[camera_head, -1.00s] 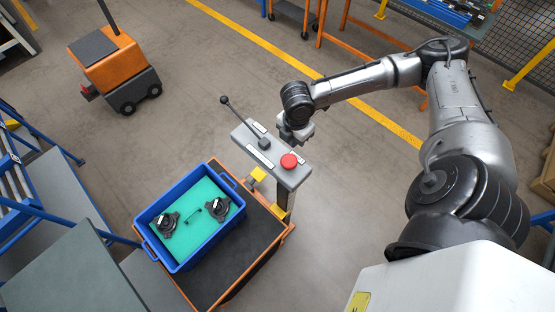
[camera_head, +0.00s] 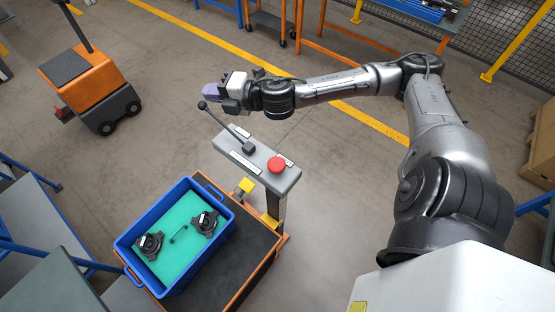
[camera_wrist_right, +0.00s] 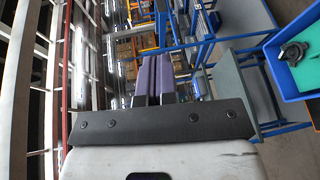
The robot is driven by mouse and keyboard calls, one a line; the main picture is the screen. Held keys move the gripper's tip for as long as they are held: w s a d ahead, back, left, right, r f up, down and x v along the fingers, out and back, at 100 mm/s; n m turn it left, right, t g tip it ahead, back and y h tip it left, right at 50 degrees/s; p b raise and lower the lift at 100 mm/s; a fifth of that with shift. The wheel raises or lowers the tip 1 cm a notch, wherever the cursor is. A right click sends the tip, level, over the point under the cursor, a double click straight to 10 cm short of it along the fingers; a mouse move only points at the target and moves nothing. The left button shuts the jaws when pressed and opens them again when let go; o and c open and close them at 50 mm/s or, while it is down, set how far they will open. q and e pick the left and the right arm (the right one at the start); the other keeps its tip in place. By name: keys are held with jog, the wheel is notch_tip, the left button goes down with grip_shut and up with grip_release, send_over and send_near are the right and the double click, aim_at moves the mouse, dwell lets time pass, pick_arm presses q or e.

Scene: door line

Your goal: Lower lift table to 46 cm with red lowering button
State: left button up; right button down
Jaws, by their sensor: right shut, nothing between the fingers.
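The red button (camera_head: 277,165) sits on the right end of a grey control panel (camera_head: 262,173) on a post. A black lever (camera_head: 225,127) with a ball knob rises from the panel's left part. The lift table (camera_head: 236,264), with a dark top and orange edge, stands below the panel. My right gripper (camera_head: 211,91) is beyond the panel, up and left of the button, near the lever's knob in the picture and apart from the button. Its purple fingers (camera_wrist_right: 153,77) are together and empty in the wrist view. My left gripper is not in view.
A blue tote (camera_head: 124,240) with a teal lining and dark parts stands on the lift table. It also shows in the wrist view (camera_wrist_right: 290,92). An orange cart (camera_head: 85,80) stands at the upper left. Blue-framed benches (camera_head: 48,285) are at the lower left.

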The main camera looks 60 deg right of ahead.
jog(key=s+a+r+n+y, duration=0.2)
jog(key=a+r+n+y, duration=0.35)
jog(key=y, duration=0.25)
jog(key=s+a+f+n+g+y, duration=0.2)
jog(key=s+a+f+n+g, duration=0.3)
jog(key=g, duration=0.3)
jog(key=s+d+f+m+g+h, duration=0.8)
jog(key=d+f+m+h, duration=0.2)
jog(key=m, duration=0.5)
jog(key=shift+s+d+f+m+h, duration=0.2)
jog(key=shift+s+d+m+h, duration=0.2)
jog(key=shift+d+h, duration=1.1)
jog(key=shift+f, duration=0.1)
